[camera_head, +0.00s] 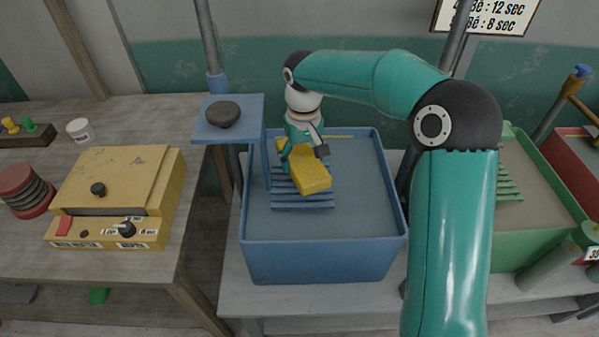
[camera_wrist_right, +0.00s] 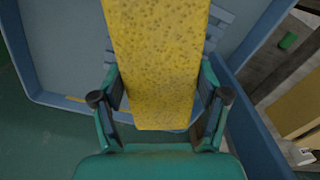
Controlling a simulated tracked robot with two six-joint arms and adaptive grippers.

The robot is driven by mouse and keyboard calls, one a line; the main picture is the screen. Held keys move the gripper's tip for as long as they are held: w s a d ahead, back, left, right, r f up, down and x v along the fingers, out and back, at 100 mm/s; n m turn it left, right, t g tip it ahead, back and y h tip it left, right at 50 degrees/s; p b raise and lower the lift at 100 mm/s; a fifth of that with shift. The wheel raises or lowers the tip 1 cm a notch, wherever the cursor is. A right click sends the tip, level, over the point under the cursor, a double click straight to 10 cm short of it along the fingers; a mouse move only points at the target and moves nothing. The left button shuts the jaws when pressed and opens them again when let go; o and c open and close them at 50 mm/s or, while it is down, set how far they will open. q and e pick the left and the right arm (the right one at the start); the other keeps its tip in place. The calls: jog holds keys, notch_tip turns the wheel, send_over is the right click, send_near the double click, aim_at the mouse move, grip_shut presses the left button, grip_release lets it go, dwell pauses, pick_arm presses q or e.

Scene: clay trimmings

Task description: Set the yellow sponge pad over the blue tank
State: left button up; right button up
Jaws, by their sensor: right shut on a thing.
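The yellow sponge pad (camera_head: 312,178) is a thick block held in my right gripper (camera_head: 304,150). In the head view it appears over the inside of the blue tank (camera_head: 322,263), tilted, with its near end lower in the picture. In the right wrist view the pad (camera_wrist_right: 155,60) stretches away between the two fingers of the gripper (camera_wrist_right: 160,97), which is shut on it. The exact height of the pad above the tank is hard to tell. My left gripper is not in view.
A blue ribbed rack (camera_head: 302,201) lies inside the tank. A blue stand (camera_head: 250,105) with a dark round lump (camera_head: 222,114) rises at the tank's left. A green tank (camera_head: 545,235) stands to the right. A yellow machine (camera_head: 125,180) sits on the left table.

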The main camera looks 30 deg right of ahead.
aim_at(303, 159)
jog(key=shift+a+f, duration=0.1)
jog(key=shift+f, duration=2.5)
jog(key=shift+f, duration=0.15)
jog(key=o, duration=1.2)
notch_tip(303, 159, up, 12)
jog(key=shift+r, duration=0.2)
